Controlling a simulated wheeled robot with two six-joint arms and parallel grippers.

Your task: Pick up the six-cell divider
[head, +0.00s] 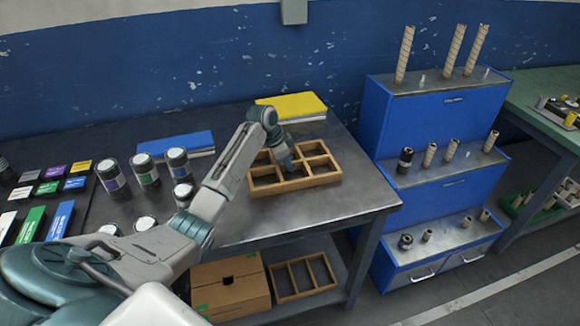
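A wooden divider (314,181), with two rows of open cells, lies flat on the dark metal table near its right end; it appears to be the six-cell one. My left gripper (287,165) points down over the middle of this divider, at its inner walls. My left arm hides some of the divider's back left part. The fingertips are small and dark, so I cannot tell whether they are open, shut or touching a wall. My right gripper is out of view.
Yellow (292,105) and blue (176,145) stacks lie behind. Several dark jars (145,170) and coloured boxes (60,220) stand left. A cardboard box (230,285) and another wooden divider (303,277) sit on the lower shelf. A blue stepped rack (425,130) stands right.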

